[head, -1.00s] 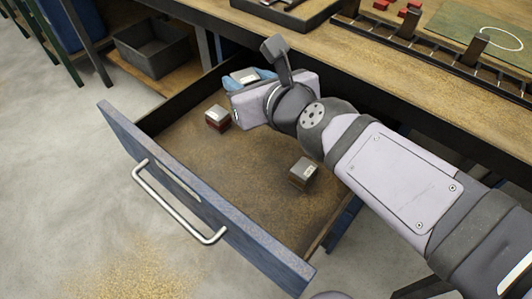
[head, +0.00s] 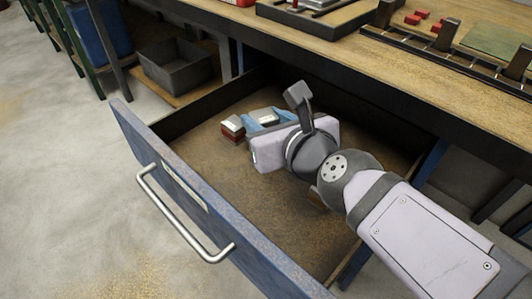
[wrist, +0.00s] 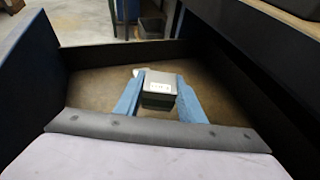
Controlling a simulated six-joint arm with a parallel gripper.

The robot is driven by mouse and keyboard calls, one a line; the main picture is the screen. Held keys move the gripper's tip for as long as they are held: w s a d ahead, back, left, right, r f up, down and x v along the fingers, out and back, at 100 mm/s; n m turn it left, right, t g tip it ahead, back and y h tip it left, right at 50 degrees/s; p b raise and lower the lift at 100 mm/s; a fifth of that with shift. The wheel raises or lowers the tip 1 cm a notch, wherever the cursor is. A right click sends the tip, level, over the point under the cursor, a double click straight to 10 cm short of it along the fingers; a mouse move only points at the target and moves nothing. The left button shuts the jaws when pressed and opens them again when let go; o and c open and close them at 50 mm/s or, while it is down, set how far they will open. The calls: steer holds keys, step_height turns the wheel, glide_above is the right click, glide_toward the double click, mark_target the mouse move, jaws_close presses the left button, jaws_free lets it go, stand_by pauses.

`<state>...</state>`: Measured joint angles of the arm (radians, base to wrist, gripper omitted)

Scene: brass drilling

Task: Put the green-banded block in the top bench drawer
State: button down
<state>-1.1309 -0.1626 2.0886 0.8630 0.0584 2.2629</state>
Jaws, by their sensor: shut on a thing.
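My gripper (head: 265,121) is inside the open top drawer (head: 262,265), with its blue fingers low over the drawer floor. It is shut on a block with a grey, labelled top (head: 267,119). In the wrist view the block (wrist: 160,86) sits between the two fingers (wrist: 160,98), with a dark, faintly greenish band below its top. Whether its underside touches the drawer floor cannot be told.
A red-banded block (head: 233,129) stands in the drawer just left of the fingers. Another block (head: 317,199) is mostly hidden under my arm. The drawer's front and left floor is clear. The bench top (head: 345,60) overhangs the drawer's back.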

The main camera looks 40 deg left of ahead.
steer(key=shift+f+b, duration=1.1)
steer(key=shift+f, duration=0.35)
steer(key=shift+f+b, duration=1.85)
steer(key=shift+b, duration=0.05)
steer(key=shift+f, duration=0.2)
steer(key=c, duration=1.2)
jaws_free()
steer(key=shift+f, duration=0.1)
steer(key=shift+o, duration=0.2)
